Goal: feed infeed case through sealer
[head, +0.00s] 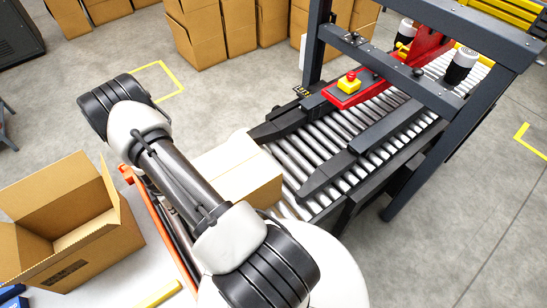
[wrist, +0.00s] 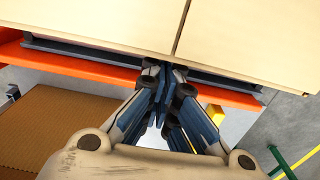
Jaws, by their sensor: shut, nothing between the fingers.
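The closed cardboard case (head: 252,185) lies at the near end of the roller conveyor, before the two dark side guides (head: 345,165). My arm covers part of it. In the wrist view the case (wrist: 95,18) fills the top, with a seam across its pale face. My gripper (wrist: 166,72) is shut and empty, its fingertips at the near edge of the case; I cannot tell whether they touch. The gripper is hidden in the head view. The case sealer (head: 425,75) stands over the rollers farther along, with a red head and a yellow button box (head: 349,82).
An orange frame bar (wrist: 75,65) runs below the case, close to the gripper. An open empty carton (head: 75,240) stands at left. Several cartons (head: 240,25) stand at the back. Dark sealer posts (head: 435,150) flank the conveyor. Floor is clear at right.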

